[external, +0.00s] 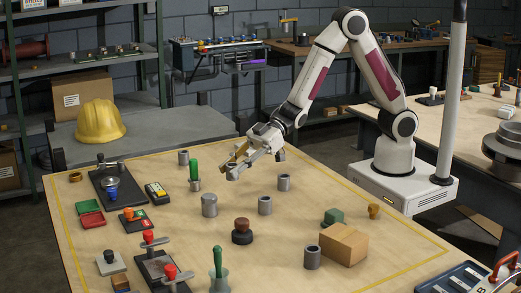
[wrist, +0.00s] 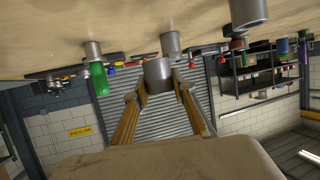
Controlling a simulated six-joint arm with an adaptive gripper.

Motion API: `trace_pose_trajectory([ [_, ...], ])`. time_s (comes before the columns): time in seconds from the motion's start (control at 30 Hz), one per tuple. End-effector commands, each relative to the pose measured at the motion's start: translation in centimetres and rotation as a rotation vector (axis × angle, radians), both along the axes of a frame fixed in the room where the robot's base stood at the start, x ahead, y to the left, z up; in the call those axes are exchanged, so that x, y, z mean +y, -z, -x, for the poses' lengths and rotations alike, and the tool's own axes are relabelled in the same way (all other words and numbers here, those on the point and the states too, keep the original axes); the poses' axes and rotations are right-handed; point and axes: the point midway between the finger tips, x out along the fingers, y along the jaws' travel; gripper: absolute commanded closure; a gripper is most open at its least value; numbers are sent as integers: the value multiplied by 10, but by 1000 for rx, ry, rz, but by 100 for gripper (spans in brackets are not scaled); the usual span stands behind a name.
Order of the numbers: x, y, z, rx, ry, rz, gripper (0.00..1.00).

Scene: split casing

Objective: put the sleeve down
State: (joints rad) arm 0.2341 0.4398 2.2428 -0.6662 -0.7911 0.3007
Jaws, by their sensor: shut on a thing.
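My gripper (external: 236,166) is up in the air over the back part of the wooden table, tilted sideways. In the wrist view its two tan fingers (wrist: 160,92) are closed on a grey cylindrical sleeve (wrist: 158,75), which sits between the fingertips, clear of the tabletop.
The table (external: 370,205) has a yellow border line. A green-handled tool (external: 195,170) stands in a grey cylinder near my gripper. A dark red-brown knob (external: 242,230), a cardboard box (external: 343,244) and red-handled clamps (external: 150,240) stand around. Bare wood lies between the cylinders.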

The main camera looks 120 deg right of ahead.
Motion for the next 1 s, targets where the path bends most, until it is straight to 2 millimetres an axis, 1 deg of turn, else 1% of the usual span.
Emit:
trace_pose_trajectory([
  [0.03,0,7,0,3,0,-2,100],
  [0.1,0,12,0,1,1,0,100],
  [0.2,0,17,0,0,0,-1,100],
  [0.67,0,20,0,0,0,0,100],
  [0.77,0,26,0,1,-1,0,100],
  [1.0,0,47,0,1,0,-1,100],
])
